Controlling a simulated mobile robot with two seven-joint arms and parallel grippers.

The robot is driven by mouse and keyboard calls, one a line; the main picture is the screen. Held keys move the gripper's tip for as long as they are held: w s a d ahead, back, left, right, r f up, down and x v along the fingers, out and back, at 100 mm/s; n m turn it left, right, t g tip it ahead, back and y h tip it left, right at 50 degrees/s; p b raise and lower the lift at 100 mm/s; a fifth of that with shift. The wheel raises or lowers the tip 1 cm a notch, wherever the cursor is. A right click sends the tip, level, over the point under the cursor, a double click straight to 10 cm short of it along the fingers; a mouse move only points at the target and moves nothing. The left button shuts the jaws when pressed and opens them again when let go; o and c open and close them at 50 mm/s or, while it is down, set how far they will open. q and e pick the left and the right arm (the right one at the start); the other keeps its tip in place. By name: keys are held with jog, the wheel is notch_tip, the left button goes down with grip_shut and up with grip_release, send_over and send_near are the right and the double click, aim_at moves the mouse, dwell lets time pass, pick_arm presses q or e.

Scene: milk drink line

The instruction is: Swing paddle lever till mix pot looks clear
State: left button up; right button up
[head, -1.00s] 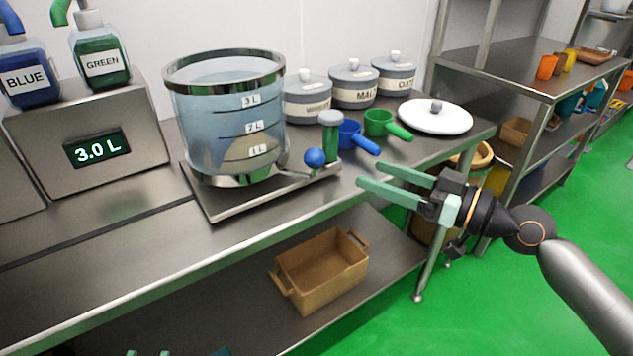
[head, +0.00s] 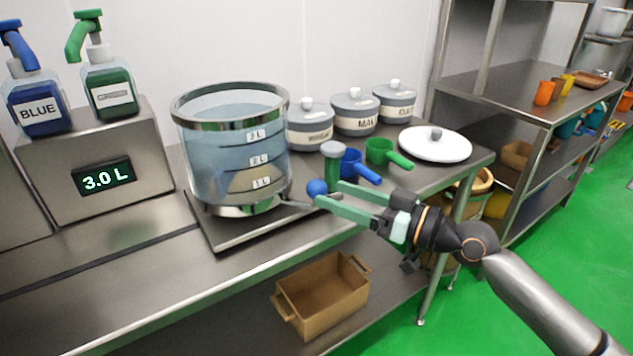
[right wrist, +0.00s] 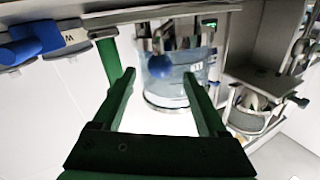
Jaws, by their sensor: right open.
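The mix pot (head: 232,150) is a clear vessel with metal rims, holding bluish liquid with a tan mound low inside. It also shows in the right wrist view (right wrist: 176,88). The paddle lever's blue ball knob (head: 317,187) sticks out at the pot's lower right, and appears between the fingers in the right wrist view (right wrist: 160,66). My right gripper (head: 328,193) is open, its green fingertips close to the knob; I cannot tell whether they touch it. It is also in the right wrist view (right wrist: 159,75). My left gripper is out of view.
A green post with a grey cap (head: 332,165) stands close behind the knob. Blue (head: 350,163) and green scoops (head: 381,151), lidded canisters (head: 354,112) and a white lid (head: 435,144) stand beyond. A display (head: 104,179) reads 3.0 L. The bench front is clear.

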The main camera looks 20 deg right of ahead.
aim_at(326, 192)
jog(key=shift+p+x, duration=0.5)
jog(key=shift+x, duration=2.05)
grip_shut()
